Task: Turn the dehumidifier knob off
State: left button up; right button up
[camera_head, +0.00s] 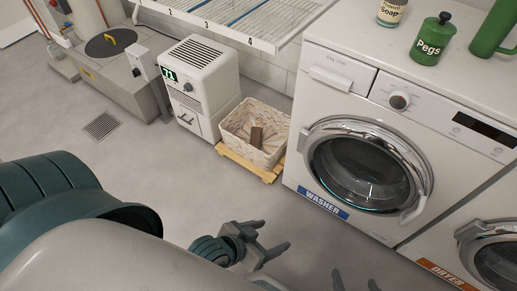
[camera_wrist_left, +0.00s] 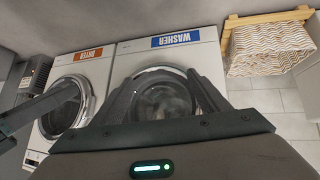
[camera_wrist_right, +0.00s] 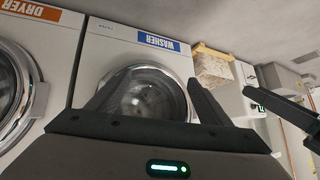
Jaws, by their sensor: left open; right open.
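Part of the dehumidifier also shows upside down in the right wrist view (camera_wrist_right: 238,97). My left gripper (camera_head: 274,236) is open and empty above the floor, in front of the washer and well short of the dehumidifier. My right gripper (camera_head: 355,279) is open and empty at the bottom edge, mostly cut off, farther from the dehumidifier.
A woven basket (camera_head: 270,153) on a wooden pallet stands right of the dehumidifier. The washer (camera_head: 310,175) and dryer (camera_head: 442,250) are at the right. A drying rack (camera_head: 240,38) overhangs from the back wall. A covered sump box (camera_head: 115,83) is at left. Open floor (camera_head: 165,165) lies in front.

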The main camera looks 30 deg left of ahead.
aim_at(187, 87)
jog(key=u, duration=1.45)
